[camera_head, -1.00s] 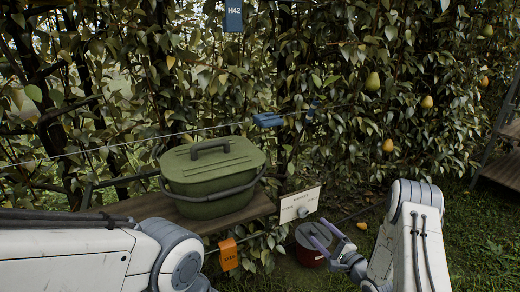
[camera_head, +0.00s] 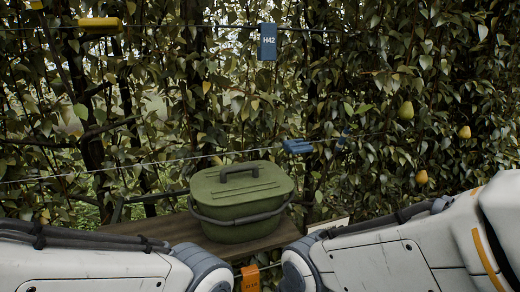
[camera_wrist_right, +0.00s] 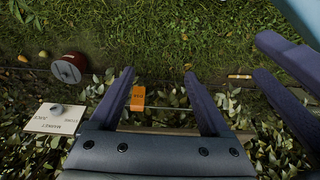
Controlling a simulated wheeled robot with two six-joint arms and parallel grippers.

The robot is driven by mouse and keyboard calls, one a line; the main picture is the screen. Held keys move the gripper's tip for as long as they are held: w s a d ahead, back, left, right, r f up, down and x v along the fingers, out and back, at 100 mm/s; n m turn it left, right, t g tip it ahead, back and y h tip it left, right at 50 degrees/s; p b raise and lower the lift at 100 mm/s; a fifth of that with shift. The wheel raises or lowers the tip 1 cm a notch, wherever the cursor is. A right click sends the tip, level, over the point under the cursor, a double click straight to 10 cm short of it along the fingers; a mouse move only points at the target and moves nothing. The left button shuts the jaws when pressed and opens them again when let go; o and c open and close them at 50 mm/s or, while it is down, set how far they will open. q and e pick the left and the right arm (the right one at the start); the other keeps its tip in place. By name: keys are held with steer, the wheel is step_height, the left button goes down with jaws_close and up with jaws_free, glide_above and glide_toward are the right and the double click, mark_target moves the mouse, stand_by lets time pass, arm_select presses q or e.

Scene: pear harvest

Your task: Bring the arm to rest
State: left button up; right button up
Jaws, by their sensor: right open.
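My right gripper (camera_wrist_right: 163,92) is open and empty in the right wrist view, its two dark fingers spread apart above the bench edge and grass. In the head view my right forearm (camera_head: 400,255) lies across the lower right and its gripper is out of frame. My left forearm (camera_head: 90,265) fills the lower left, with its gripper also out of that view. Two dark finger-like parts (camera_wrist_right: 285,60) reach in at the right edge of the right wrist view; they look like my left gripper, cut off by the frame.
A green lidded basket (camera_head: 238,200) stands on a wooden bench (camera_head: 165,230) before the pear hedge. An orange tag (camera_head: 250,278) hangs at the bench front. A red lidded pot (camera_wrist_right: 68,70) and a white sign (camera_wrist_right: 55,118) stand nearby. Pears (camera_head: 406,110) hang at right.

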steer(key=s+r+n+g, duration=0.1)
steer(key=s+n+g, duration=0.15)
steer(key=s, duration=0.55)
step_height(320, 180, up, 16)
steer(key=p, duration=1.6)
steer(key=shift+w+d+t, duration=0.2)
steer(key=shift+d+t, duration=0.1)
steer(key=shift+t, duration=0.05)
steer(key=shift+r, duration=0.1)
